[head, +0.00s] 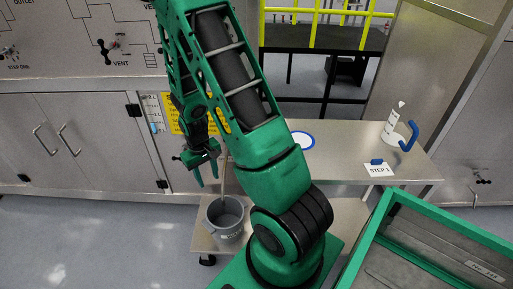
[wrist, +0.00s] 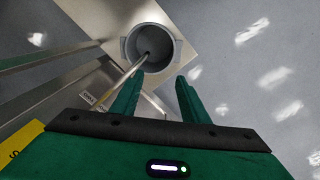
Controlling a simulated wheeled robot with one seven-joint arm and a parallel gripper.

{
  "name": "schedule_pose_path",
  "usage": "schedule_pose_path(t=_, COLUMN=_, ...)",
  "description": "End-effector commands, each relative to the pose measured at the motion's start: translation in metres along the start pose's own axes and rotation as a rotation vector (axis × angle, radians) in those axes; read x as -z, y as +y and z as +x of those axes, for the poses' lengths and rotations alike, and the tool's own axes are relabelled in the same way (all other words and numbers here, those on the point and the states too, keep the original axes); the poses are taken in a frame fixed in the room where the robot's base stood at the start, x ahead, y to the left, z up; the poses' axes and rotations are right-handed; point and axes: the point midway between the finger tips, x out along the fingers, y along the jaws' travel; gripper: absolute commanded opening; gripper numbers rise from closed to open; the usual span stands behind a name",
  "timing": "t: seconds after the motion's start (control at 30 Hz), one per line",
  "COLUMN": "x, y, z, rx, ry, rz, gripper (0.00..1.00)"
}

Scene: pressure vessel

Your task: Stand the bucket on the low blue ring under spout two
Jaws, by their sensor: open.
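The grey bucket (head: 229,232) stands upright on a low steel shelf (head: 204,240) with a caster, at the front of the bench. A thin pale pipe or rod (head: 224,184) reaches down into its mouth. In the wrist view, the bucket (wrist: 150,48) is ahead, beyond the fingertips, with a lug on each side. My gripper (head: 207,179) is open and empty, above and left of the bucket, apart from it. A blue ring around a white disc (head: 302,140) lies on the bench top, partly behind my arm. I cannot make out a low ring or a numbered spout.
The steel bench (head: 345,146) carries a white bottle with a blue handle (head: 400,135) and a "STEP 3" card (head: 379,169). Cabinets (head: 80,137) stand at left. A green-framed tray (head: 425,245) is at front right. The floor at left is clear.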

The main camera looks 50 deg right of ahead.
Motion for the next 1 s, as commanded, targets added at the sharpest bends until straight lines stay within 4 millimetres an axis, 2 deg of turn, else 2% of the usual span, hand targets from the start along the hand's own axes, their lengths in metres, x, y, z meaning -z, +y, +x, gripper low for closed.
schedule_pose_path(t=0.03, x=-0.002, y=0.007, z=-0.021, rx=-0.003, ry=0.009, rz=0.016, gripper=0.41)
schedule_pose_path(t=0.2, x=-0.022, y=0.028, z=-0.079, rx=-0.013, ry=0.006, rz=0.064, gripper=0.41)
schedule_pose_path(t=0.37, x=-0.048, y=0.045, z=-0.128, rx=-0.015, ry=0.004, rz=0.114, gripper=0.41)
schedule_pose_path(t=0.5, x=-0.077, y=0.057, z=-0.167, rx=-0.011, ry=0.001, rz=0.159, gripper=0.41)
schedule_pose_path(t=0.8, x=-0.152, y=0.075, z=-0.232, rx=0.016, ry=-0.007, rz=0.257, gripper=0.41)
schedule_pose_path(t=1.0, x=-0.200, y=0.079, z=-0.258, rx=0.043, ry=-0.013, rz=0.311, gripper=0.41)
